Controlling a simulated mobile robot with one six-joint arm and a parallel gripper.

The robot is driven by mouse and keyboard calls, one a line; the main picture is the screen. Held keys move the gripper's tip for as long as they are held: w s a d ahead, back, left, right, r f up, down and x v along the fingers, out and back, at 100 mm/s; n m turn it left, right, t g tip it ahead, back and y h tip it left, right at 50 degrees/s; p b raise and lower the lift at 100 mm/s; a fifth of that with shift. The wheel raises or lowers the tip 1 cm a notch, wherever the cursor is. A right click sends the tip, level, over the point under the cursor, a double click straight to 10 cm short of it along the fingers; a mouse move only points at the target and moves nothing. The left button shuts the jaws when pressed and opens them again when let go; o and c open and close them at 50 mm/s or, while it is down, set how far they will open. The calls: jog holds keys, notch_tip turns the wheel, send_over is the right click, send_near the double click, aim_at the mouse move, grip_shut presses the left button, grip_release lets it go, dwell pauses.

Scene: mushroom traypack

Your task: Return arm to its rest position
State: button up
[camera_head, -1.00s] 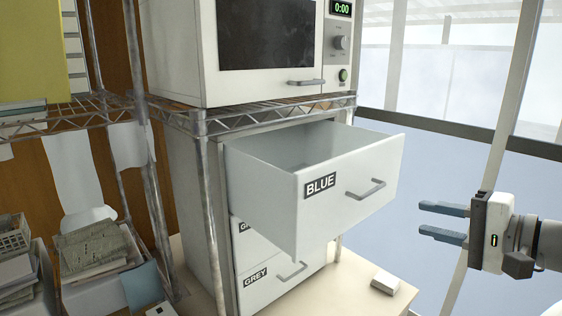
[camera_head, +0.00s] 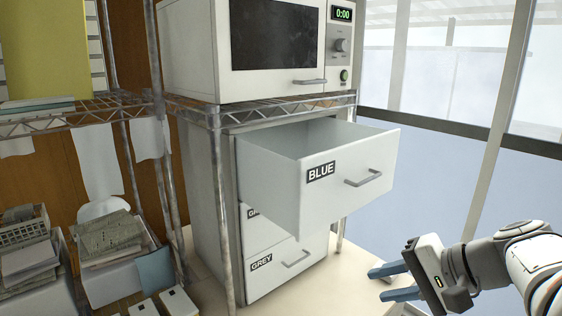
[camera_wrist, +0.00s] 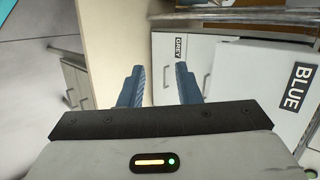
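My gripper (camera_head: 377,284) is at the lower right of the head view, to the right of and below the open drawer. Its two blue fingers are apart with nothing between them. In the wrist view the fingers (camera_wrist: 159,72) also stand apart and empty, over a pale cream surface. The drawer labelled BLUE (camera_head: 335,190) is pulled well out of the white cabinet. Its inside is only partly visible and that part looks empty. The lower drawer labelled GREY (camera_head: 288,266) is shut. In the wrist view the BLUE drawer front (camera_wrist: 278,85) is at the right.
A wire shelf (camera_head: 262,106) carries a microwave (camera_head: 190,55) showing 0:00 above the cabinet. Boxes with papers (camera_head: 110,238) stand at the lower left. Windows (camera_head: 420,180) are at the right. The open drawer juts out near my arm.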

jog(key=s+a+f+n+g+h, duration=0.3)
jog(key=s+f+n+h, duration=0.3)
jog(key=f, duration=0.4)
jog(key=shift+f+n+h, duration=0.4)
jog(key=shift+n+h, duration=0.5)
jog(key=shift+h, duration=0.3)
jog(key=shift+a, duration=0.1)
